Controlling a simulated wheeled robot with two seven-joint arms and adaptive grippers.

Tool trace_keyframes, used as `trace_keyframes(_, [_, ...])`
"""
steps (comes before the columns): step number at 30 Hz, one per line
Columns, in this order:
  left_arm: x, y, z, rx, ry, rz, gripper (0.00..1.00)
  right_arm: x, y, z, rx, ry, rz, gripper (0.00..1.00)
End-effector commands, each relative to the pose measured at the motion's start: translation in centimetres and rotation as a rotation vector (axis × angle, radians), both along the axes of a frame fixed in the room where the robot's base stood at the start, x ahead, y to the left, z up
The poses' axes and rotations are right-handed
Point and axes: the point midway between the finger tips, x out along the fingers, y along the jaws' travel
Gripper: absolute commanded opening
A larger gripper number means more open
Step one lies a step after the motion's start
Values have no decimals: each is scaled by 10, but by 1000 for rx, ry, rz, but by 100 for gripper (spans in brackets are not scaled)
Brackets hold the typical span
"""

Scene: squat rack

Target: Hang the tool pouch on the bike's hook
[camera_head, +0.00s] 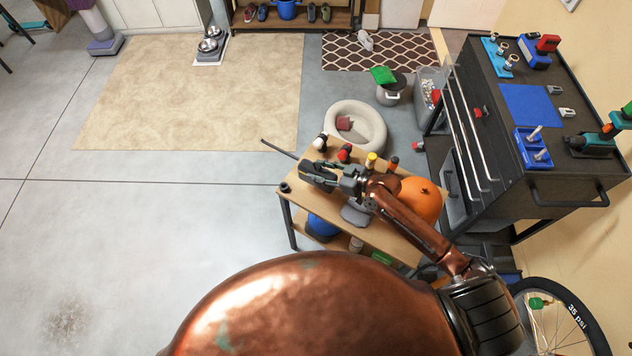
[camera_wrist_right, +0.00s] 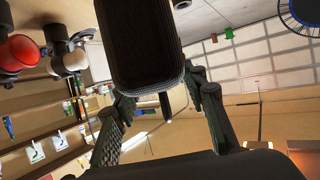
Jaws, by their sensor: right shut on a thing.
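My right gripper (camera_head: 318,176) is over the left part of a small wooden table. In the right wrist view its two fingers (camera_wrist_right: 160,115) are apart, with a dark, rounded, textured thing between and beyond their tips. This looks like the tool pouch (camera_wrist_right: 140,45), and the gripper is shut on it. In the head view the pouch is hard to tell from the dark fingers; a thin dark rod shows just beyond them. A bike wheel (camera_head: 567,312) marked "35 psi" is at the lower right. I cannot make out the bike's hook. My left gripper is not in view.
The wooden table (camera_head: 380,238) carries an orange round thing (camera_head: 420,200) and several small items close to my right arm. A black tool cabinet (camera_head: 555,185) stands at the right. A round pet bed (camera_head: 365,120) lies behind the table. The floor at the left is clear.

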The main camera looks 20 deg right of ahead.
Motion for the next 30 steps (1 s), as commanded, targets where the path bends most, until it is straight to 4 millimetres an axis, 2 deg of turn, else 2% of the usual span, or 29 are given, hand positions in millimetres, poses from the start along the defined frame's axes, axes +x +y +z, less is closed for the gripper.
trace_keyframes(22, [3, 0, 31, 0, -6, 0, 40, 0, 0, 38, 0, -3, 1, 18])
trace_keyframes(30, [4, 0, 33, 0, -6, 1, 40, 0, 0, 41, 0, -1, 0, 18])
